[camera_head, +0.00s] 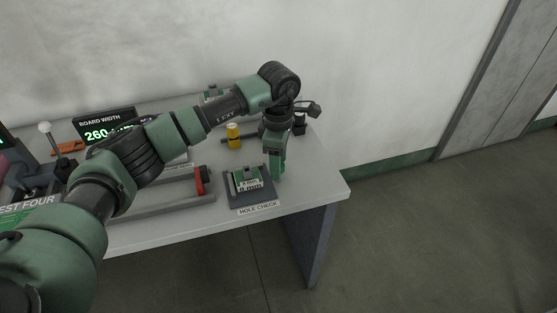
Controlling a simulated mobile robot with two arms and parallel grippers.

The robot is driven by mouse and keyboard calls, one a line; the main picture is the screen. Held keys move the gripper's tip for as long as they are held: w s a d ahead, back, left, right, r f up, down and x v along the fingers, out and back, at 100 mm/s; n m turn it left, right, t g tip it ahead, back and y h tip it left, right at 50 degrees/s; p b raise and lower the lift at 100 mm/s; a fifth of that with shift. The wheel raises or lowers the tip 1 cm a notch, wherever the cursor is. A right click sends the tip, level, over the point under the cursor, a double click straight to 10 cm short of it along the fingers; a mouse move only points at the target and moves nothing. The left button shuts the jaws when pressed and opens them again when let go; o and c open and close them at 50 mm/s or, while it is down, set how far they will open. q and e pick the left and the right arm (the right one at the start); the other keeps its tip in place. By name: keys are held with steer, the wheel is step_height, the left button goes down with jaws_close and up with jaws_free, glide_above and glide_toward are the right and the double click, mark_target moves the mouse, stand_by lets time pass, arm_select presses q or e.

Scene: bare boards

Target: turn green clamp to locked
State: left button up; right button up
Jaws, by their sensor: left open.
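My left gripper (279,175) points down over the right end of the bench, beside the right edge of the hole-check fixture. It is open and nothing shows in it. The hole-check fixture (235,199) is a dark block holding a small green board (248,180). I cannot make out a green clamp for certain. A small green part (211,91) shows at the back of the bench, partly behind my left arm. My right gripper is not in view.
The grey bench (325,187) ends at the right, with open floor beyond. A yellow-capped cylinder (234,136) stands behind the fixture. A rail with a red end (204,180) lies left of it. A display (104,124) and a white-knobbed lever (45,128) are farther left.

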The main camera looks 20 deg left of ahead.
arm_select(q)
steer(key=shift+c, duration=0.3)
steer(key=c, duration=1)
jaws_close()
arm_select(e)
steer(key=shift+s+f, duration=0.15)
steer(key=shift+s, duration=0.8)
